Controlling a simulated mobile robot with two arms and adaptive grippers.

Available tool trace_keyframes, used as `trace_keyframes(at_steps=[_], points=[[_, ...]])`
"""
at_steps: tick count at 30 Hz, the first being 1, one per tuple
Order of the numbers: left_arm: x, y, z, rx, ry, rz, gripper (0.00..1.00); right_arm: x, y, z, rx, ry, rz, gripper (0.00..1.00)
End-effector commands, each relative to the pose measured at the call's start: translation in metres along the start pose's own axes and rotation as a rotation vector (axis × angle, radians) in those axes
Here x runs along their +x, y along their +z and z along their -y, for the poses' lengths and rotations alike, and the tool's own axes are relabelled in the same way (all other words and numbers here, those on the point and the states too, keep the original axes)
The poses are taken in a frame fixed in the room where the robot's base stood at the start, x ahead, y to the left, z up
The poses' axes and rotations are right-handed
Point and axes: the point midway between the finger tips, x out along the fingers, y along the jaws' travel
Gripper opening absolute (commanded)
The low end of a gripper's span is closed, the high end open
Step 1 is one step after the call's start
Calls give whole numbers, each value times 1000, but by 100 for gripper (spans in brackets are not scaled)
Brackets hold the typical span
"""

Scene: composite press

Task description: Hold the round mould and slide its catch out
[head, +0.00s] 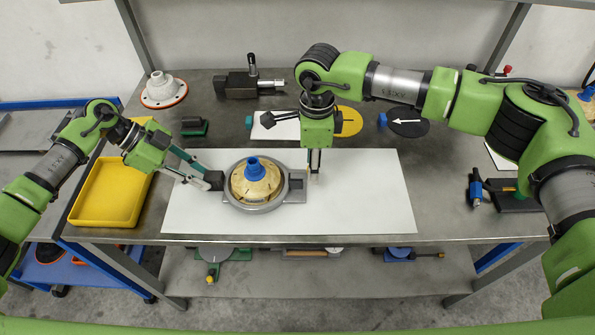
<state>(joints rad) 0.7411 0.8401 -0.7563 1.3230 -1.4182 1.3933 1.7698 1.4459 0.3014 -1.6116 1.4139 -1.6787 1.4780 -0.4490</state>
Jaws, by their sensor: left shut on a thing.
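The round mould (240,192) lies on the white sheet, a tan disc in a grey ring with a blue knob (255,168) on top. A dark block (215,180) sits at its left side, and my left gripper (212,181) is shut on it. A grey tab (297,189) sticks out at the ring's right; I cannot tell for sure if it is the catch. My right gripper (314,172) points down just behind and right of this tab. Its fingers look close together, and I cannot tell whether they are shut or touch the tab.
The white sheet (370,195) is bare to the right. A yellow tray (108,192) stands at the left. At the back are a white flanged part (162,90), a dark vice-like tool (238,86), a yellow disc (350,121) and a black disc with an arrow (410,127).

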Motion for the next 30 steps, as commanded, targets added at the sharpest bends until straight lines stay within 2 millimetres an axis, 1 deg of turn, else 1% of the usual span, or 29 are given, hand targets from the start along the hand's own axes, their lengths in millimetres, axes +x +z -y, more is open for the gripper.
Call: trace_keyframes(at_steps=[7,11,14,21,24,27,30], points=[[0,0,0,1,0,1,0,0,1,0,-1,0,2,35],[0,0,0,1,0,1,0,-10,1,0,-1,-2,3,35],[0,0,0,1,0,1,0,-26,1,1,-1,-3,3,35],[1,0,0,1,1,0,0,-78,1,1,0,-4,3,35],[1,0,0,1,1,0,0,-96,1,1,-1,-3,3,35],[1,0,0,1,1,-1,0,-109,1,0,-1,-1,2,35],[1,-1,0,2,1,-1,0,-116,1,0,-1,-1,2,35]])
